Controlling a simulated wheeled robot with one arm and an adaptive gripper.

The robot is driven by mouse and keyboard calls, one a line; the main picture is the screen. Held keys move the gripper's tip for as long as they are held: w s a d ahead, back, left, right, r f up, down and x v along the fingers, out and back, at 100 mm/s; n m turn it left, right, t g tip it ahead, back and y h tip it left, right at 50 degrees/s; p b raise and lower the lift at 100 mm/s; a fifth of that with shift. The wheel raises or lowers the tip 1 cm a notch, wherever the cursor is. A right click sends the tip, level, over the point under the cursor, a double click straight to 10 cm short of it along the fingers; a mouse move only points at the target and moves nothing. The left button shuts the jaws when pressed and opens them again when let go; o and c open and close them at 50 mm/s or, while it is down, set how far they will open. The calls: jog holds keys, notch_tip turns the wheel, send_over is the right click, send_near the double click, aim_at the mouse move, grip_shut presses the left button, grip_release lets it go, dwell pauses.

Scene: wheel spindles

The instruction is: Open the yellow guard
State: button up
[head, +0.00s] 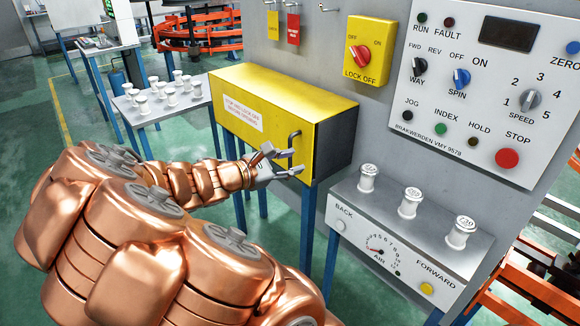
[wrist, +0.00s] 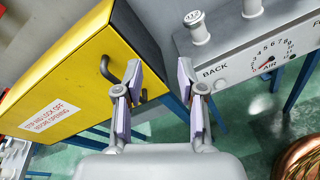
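The yellow guard (head: 260,110) is a box-shaped cover on blue legs, with a warning label on its front. Its front looks shut against the dark side. A black bar handle (head: 294,146) stands near the front's right edge. My gripper (head: 296,162) is open and empty just in front of the handle. In the wrist view the guard (wrist: 75,80) is at left, and the handle (wrist: 106,68) is partly hidden by the left finger of my gripper (wrist: 158,75).
A yellow lock-off box (head: 367,50) with a red knob is on the wall above. A control panel (head: 480,140) is at right. A grey air console (head: 400,235) with several white spindles stands right of the guard. A table (head: 185,105) with white parts is at left.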

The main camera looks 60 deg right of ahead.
jog(key=w+d+f+n+t+h+b, duration=0.3)
jog(key=w+d+f+n+t+b, duration=0.15)
jog(key=w+f+n, duration=0.35)
jog(key=shift+g, duration=0.45)
jog(key=shift+d+r+p, duration=0.25)
jog(key=shift+d, duration=1.75)
jog(key=shift+d+r+p, duration=0.2)
jog(key=shift+d+p, duration=0.05)
jog(key=shift+d, duration=1.75)
grip_shut()
